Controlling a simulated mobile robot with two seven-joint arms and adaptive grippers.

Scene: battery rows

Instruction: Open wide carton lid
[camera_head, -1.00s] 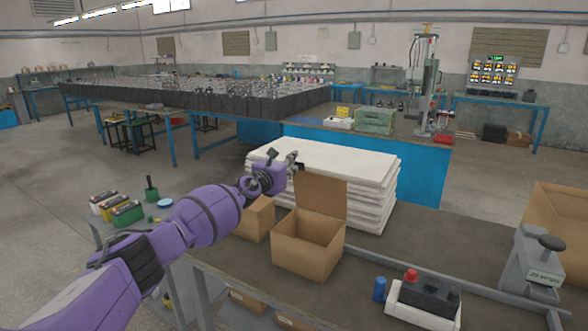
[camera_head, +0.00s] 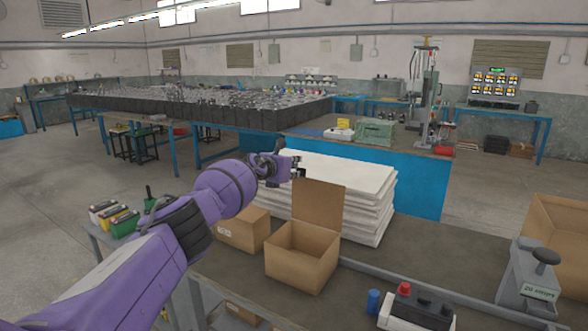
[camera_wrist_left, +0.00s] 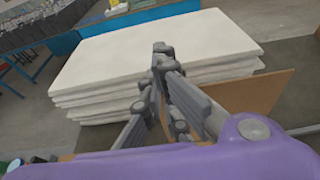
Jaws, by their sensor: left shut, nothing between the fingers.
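A brown carton (camera_head: 290,268) stands on the workbench, open at the top. Its lid flap (camera_head: 318,203) stands raised at the carton's back side, leaning slightly back; a brown panel also shows in the left wrist view (camera_wrist_left: 245,95). My left gripper (camera_head: 297,167) is shut and empty, just above and to the left of the flap's upper left corner. In the wrist view its fingers (camera_wrist_left: 162,50) are together in front of the white stack. Whether a finger touches the flap I cannot tell. My right gripper is not in view.
A second brown carton (camera_head: 240,232) stands left of the first, partly behind my arm. A stack of white sheets (camera_head: 365,190) lies behind. Another brown carton (camera_head: 560,225) and a grey device (camera_head: 528,272) stand at the right. Small batteries (camera_head: 120,218) sit at the left.

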